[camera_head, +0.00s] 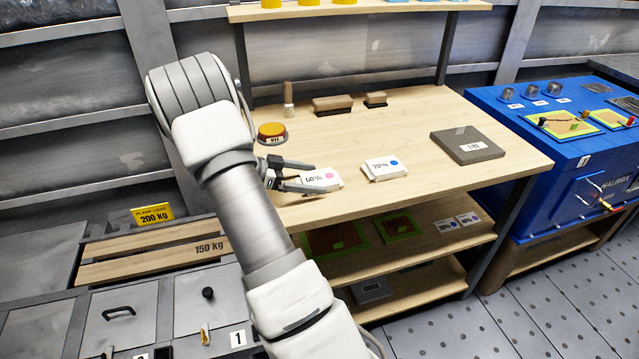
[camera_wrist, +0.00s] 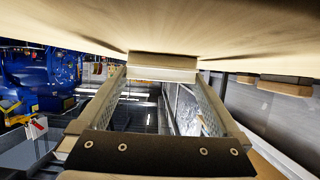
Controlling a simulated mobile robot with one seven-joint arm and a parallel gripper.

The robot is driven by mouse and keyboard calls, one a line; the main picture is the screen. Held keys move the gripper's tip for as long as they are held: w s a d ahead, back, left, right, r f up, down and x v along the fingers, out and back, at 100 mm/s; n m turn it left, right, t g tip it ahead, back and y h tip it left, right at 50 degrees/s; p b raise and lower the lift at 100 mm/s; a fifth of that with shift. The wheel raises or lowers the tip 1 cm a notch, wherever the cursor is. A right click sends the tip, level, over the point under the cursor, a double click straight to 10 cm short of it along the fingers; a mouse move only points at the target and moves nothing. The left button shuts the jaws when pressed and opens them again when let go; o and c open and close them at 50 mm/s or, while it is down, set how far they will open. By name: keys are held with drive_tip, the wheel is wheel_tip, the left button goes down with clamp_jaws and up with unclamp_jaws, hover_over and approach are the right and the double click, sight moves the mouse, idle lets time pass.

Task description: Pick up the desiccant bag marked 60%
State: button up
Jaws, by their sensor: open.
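The white desiccant bag marked 60% (camera_head: 323,178), with a pink dot, lies on the wooden bench near its front left edge. My gripper (camera_head: 312,178) is low over the bench, with its open fingers on either side of the bag's left end. In the wrist view the bag (camera_wrist: 162,66) sits between and just beyond the tips of my open gripper (camera_wrist: 162,78). I cannot tell whether the fingers touch it. Another white bag marked 20% (camera_head: 383,168), with a blue dot, lies to the right, apart from the gripper.
On the bench (camera_head: 420,115) are a yellow-orange round item (camera_head: 271,132), brushes (camera_head: 333,104) at the back and a grey box (camera_head: 467,145) at the right. A lower shelf (camera_head: 400,252) holds green-edged trays and small cards. A blue cabinet (camera_head: 560,150) stands right of the bench.

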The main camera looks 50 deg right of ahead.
drive_tip(key=shift+x, duration=1)
drive_tip(key=c, duration=1.2)
drive_tip(key=shift+r, duration=0.1)
drive_tip(key=shift+c, duration=0.2)
